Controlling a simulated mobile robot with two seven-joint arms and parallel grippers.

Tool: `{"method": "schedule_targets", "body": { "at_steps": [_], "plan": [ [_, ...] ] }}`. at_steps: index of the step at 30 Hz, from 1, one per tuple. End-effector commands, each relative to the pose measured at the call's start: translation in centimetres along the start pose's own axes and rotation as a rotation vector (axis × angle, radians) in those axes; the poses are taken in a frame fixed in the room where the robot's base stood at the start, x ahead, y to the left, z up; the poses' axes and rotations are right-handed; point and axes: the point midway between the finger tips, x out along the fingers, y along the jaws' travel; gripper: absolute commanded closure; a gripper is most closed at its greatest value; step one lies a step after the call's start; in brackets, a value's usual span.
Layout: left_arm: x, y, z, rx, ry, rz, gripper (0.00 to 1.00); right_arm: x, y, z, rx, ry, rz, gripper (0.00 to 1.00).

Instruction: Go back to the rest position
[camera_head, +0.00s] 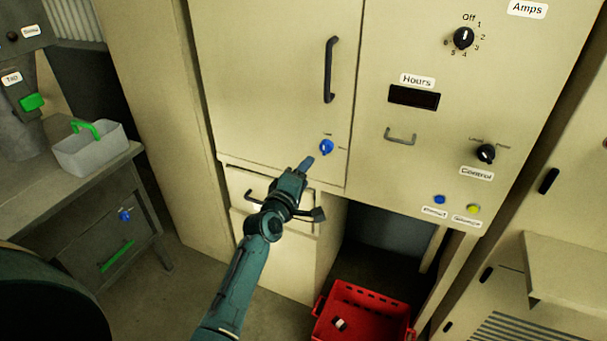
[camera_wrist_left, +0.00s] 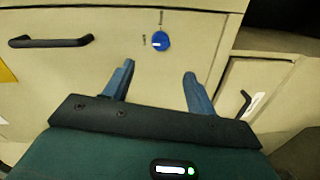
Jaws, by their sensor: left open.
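My left gripper (camera_head: 303,172) is in front of the beige cabinet, just below and left of a blue knob (camera_head: 326,147) on its door. In the left wrist view, its two blue-grey fingers (camera_wrist_left: 158,82) stand apart with nothing between them. The blue knob (camera_wrist_left: 161,40) shows beyond the fingertips there, with a gap between. The left forearm reaches up from the bottom of the head view. My right gripper is not in view.
Beige cabinet doors (camera_head: 270,60) with a black handle (camera_head: 330,70) rise ahead. Drawers (camera_head: 290,255) lie below the gripper. A red crate (camera_head: 385,300) sits on the floor at lower right. A grey table (camera_head: 60,195) with a grey caddy (camera_head: 95,150) stands at left.

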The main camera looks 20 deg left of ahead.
Motion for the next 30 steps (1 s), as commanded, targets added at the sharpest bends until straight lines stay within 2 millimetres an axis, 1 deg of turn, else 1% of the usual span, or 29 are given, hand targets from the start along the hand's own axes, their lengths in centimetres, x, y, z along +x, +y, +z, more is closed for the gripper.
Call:
{"method": "schedule_targets", "body": {
  "at_steps": [13, 15, 17, 20, 21, 23, 24, 26, 27, 29, 30],
  "plan": [
    [-0.1, 0.0, 0.0, 0.001, 0.0, -0.001, 0.43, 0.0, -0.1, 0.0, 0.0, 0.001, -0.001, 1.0],
    [-0.4, -0.5, 0.2, 0.024, -0.005, -0.01, 0.43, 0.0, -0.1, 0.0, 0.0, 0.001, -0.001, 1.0],
    [-1.4, -1.8, 0.7, 0.08, -0.018, -0.033, 0.43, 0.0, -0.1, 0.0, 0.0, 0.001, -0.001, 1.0],
    [-4.5, -5.4, 2.3, 0.265, -0.067, -0.099, 0.43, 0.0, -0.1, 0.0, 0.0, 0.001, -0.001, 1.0],
    [-6.3, -7.1, 3.2, 0.366, -0.099, -0.13, 0.43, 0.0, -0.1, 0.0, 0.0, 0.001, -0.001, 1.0],
    [-9.5, -9.8, 4.7, 0.534, -0.16, -0.175, 0.43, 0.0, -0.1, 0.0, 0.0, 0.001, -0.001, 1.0],
    [-11.8, -11.5, 5.8, 0.647, -0.208, -0.202, 0.43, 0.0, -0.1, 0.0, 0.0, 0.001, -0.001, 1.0],
    [-15.3, -13.7, 7.3, 0.809, -0.285, -0.232, 0.43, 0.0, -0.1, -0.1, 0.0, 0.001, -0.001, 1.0],
    [-17.7, -14.9, 8.2, 0.91, -0.338, -0.247, 0.43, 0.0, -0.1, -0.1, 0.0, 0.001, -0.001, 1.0],
    [-21.0, -16.4, 9.6, 1.044, -0.416, -0.259, 0.43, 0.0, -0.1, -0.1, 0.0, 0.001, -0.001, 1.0],
    [-23.1, -17.2, 10.3, 1.123, -0.464, -0.262, 0.43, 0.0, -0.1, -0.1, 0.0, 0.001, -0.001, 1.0]
  ]
}}
